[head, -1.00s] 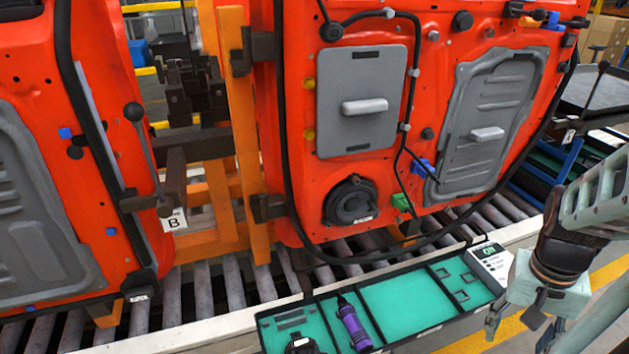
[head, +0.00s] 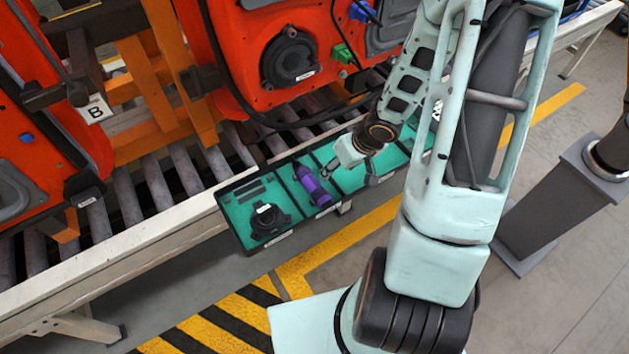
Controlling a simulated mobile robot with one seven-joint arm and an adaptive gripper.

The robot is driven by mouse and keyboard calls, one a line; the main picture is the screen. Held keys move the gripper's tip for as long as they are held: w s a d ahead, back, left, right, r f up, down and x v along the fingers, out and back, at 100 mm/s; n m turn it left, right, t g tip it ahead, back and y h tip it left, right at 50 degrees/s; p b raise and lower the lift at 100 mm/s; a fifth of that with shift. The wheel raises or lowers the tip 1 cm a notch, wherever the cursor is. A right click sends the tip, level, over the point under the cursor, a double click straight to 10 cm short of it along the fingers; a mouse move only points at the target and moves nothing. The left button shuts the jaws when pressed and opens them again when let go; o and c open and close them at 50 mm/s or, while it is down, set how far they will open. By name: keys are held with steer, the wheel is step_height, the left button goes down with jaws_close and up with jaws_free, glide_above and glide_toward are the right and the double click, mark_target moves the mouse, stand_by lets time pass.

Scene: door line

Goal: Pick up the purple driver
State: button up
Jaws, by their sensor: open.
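The purple driver (head: 312,184) lies in a compartment of the green-lined black tray (head: 240,213) at the edge of the conveyor. It is a purple cylinder with a darker narrow end toward the conveyor. My gripper (head: 346,180) is open, just right of the driver and above the tray. It appears apart from the driver, though its height above the tray is hard to judge. My arm hides part of the tray's right side.
A black round device (head: 267,220) sits in the tray's left compartment. Orange door panels (head: 262,50) with cables hang over the roller conveyor (head: 165,185) behind the tray. A grey post (head: 570,195) stands on the right.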

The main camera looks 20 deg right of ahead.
mark_target(315, 183)
steer(key=a, duration=0.2)
steer(key=a+y, duration=0.1)
steer(key=shift+w+f, duration=0.1)
steer(key=shift+f, duration=0.2)
steer(key=shift+w+a+f+b, duration=0.1)
steer(key=shift+a+f+b, duration=0.15)
steer(key=shift+b, duration=0.15)
steer(key=b+x, duration=0.7)
steer(key=x, duration=0.3)
steer(key=shift+f+b, duration=0.1)
steer(key=shift+b, duration=0.25)
steer(key=shift+c, duration=0.3)
steer(key=shift+d, duration=0.1)
jaws_close()
